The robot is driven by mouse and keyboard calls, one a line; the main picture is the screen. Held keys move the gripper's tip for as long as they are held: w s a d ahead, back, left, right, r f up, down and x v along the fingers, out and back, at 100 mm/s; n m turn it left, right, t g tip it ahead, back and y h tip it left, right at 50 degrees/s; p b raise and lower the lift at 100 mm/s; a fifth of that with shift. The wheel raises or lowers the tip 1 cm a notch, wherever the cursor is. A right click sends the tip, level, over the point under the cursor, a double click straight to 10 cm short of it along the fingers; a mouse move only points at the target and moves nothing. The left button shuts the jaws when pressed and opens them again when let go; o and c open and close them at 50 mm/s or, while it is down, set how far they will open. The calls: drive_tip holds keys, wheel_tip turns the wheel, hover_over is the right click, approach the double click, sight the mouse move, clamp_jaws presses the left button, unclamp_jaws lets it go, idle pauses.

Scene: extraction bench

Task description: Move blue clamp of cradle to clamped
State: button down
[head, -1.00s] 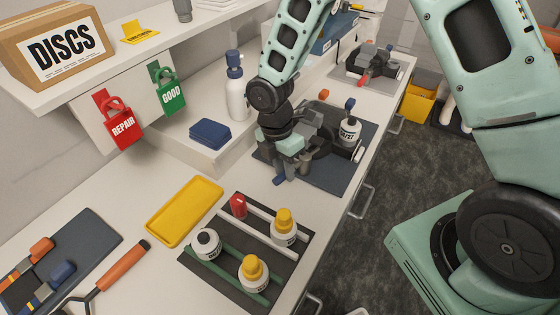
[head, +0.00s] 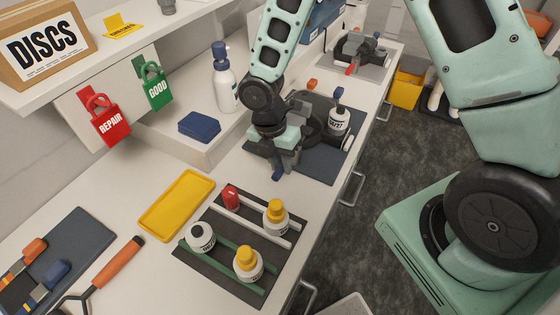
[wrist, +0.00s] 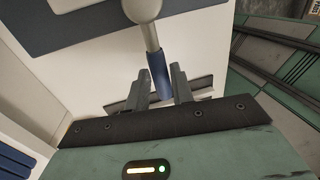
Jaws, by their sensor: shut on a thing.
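The cradle sits on a dark mat (head: 318,165) at the middle of the bench, mostly hidden behind my gripper and wrist. A white bottle (head: 338,122) stands at its right side. My gripper (head: 283,163) is at the near left end of this mat, pointing down. The blue clamp handle (head: 277,174) shows just below the fingers. In the wrist view, my gripper (wrist: 166,88) is shut on the blue grip of the clamp (wrist: 160,72). A grey rod (wrist: 151,38) runs from the grip to a rounded end at the top edge.
A black rack mat (head: 212,257) with several bottles and a yellow tray (head: 150,222) lie in front. An orange knob (head: 312,85) and another blue knob (head: 339,93) rise behind.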

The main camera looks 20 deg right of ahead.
drive_tip(key=c, duration=1.2)
unclamp_jaws()
drive_tip(key=shift+c, duration=0.2)
wheel_tip(320, 180, up, 17)
drive_tip(key=w+a+b, duration=0.1)
drive_tip(key=w+a, duration=0.1)
drive_tip(key=shift+w+b, duration=0.3)
drive_tip(key=shift+w, duration=0.05)
